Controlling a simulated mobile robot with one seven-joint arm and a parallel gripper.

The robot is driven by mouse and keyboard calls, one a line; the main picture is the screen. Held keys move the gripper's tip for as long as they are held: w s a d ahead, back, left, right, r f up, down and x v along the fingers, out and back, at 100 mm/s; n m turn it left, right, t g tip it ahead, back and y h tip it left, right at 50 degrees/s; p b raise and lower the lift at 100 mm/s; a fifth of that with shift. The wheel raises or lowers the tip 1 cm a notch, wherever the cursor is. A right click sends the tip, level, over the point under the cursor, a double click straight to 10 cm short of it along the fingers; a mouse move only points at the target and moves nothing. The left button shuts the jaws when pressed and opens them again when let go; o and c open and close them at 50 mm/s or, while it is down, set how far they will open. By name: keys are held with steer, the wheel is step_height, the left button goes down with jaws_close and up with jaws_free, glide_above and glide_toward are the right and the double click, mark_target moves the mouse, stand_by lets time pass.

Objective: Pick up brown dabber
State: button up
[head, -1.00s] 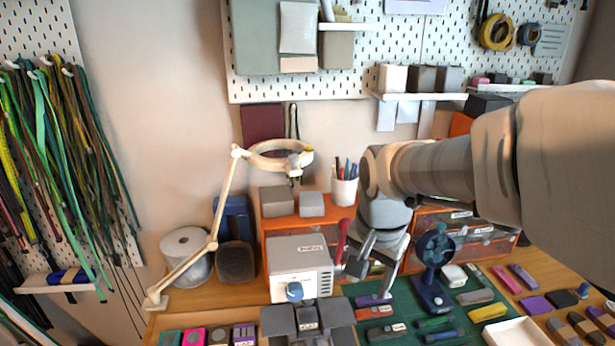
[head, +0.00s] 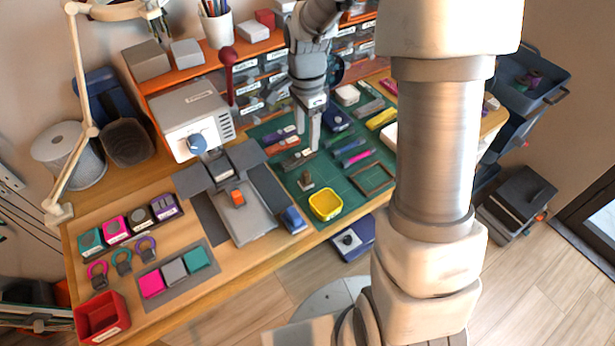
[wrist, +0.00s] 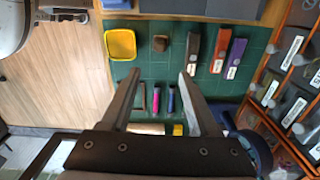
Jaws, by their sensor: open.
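The brown dabber (head: 306,181) is a small upright piece with a knob-like top, standing on the green mat just behind a yellow tray. In the wrist view the dabber (wrist: 160,43) lies ahead of the fingertips, close to the line midway between them. My gripper (head: 307,130) is open and empty above the mat, behind the dabber and apart from it. Its two fingers also show in the wrist view (wrist: 158,76), spread with bare mat between their tips.
The yellow tray (head: 325,204) stands close to the dabber. Labelled grey, orange and purple pieces lie on the green mat (head: 335,174), along with pink and blue pens (head: 355,157). A grey device (head: 245,208) stands left, and orange drawers (head: 262,83) line the back.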

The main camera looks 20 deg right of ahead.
mark_target(306, 172)
step_height(306, 172, down, 15)
steer(key=shift+a+r+b, duration=0.15)
steer(key=shift+r+b, duration=0.05)
steer(key=shift+b, duration=0.95)
steer(key=shift+c, duration=0.3)
steer(key=shift+r, duration=0.1)
jaws_close()
